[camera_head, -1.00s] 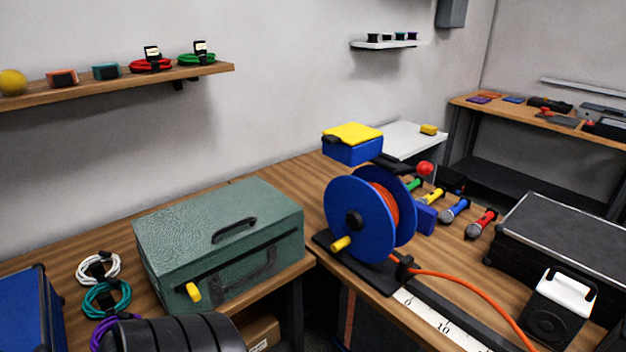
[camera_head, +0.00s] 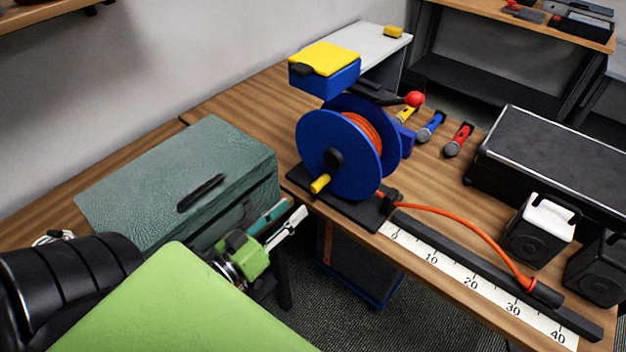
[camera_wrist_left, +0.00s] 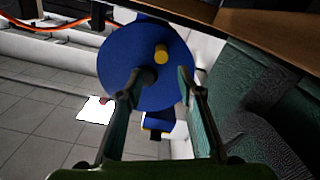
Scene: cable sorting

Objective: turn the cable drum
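The cable drum (camera_head: 337,158) is a blue reel wound with orange cable, upright on a dark base plate. Its yellow crank knob (camera_head: 320,184) sticks out at the lower left of the front disc. My left gripper (camera_head: 291,215) is left of and below the drum, near the table's front edge, apart from the knob. In the left wrist view its two fingers (camera_wrist_left: 155,92) are spread with nothing between them; the blue drum (camera_wrist_left: 120,65) and the yellow knob (camera_wrist_left: 161,54) show beyond them. My right gripper is in neither view.
A green toolbox (camera_head: 190,180) stands close to my left arm. Orange cable (camera_head: 450,215) runs right from the drum along a white ruler (camera_head: 430,259). A black case (camera_head: 550,165) and black speakers (camera_head: 540,231) stand at the right.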

